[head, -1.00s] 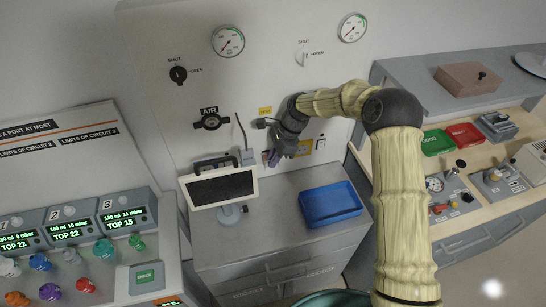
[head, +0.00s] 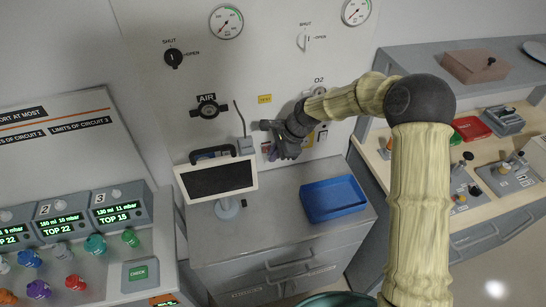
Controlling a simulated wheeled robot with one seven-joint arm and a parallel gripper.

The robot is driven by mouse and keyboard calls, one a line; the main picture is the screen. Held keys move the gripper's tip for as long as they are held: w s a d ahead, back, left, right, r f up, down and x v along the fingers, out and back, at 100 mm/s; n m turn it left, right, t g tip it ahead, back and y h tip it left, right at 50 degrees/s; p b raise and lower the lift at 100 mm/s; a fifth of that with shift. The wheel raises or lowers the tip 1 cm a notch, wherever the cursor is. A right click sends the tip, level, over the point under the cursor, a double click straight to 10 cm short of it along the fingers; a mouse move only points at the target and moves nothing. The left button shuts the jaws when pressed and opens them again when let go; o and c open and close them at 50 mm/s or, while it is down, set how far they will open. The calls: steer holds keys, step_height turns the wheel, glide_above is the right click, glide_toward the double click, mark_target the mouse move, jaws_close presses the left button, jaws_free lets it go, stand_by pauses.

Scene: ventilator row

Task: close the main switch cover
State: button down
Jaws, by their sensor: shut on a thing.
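My gripper (head: 287,153) is at the back wall panel, below the yellow test label (head: 265,99) and above the steel counter. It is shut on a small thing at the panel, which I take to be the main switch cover. My fingers and wrist hide most of it, so its outline and how far it stands open cannot be told. A small bluish-purple patch (head: 267,148) shows just left of the fingers.
A screen (head: 217,180) on a stand is left of my gripper, with a thin upright rod (head: 239,117) behind it. A blue tray (head: 334,200) lies on the counter (head: 277,205) below right. The AIR valve (head: 208,111) is on the wall to the left.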

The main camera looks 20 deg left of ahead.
steer(key=f+n+t+y+b, duration=0.1)
steer(key=f+t+y+b, duration=0.2)
steer(key=b, duration=0.8)
steer(key=w+f+n+t+y+b, duration=0.1)
steer(key=f+t+y+b, duration=0.1)
steer(key=b, duration=1)
steer(key=a+f+n+t+y+b, duration=0.1)
steer(key=f+t+y+b, duration=0.2)
steer(key=b, duration=0.9)
steer(key=shift+w+f+n+t+y, duration=0.3)
steer(key=shift+w+t, duration=0.1)
steer(key=shift+t, duration=0.7)
steer(key=shift+w+a+b, duration=0.1)
steer(key=shift+b, duration=0.4)
steer(key=shift+w+r+y, duration=0.1)
steer(key=shift+y, duration=0.2)
steer(key=c, duration=1.6)
jaws_free()
steer(key=shift+o, duration=0.2)
steer(key=shift+r, duration=0.15)
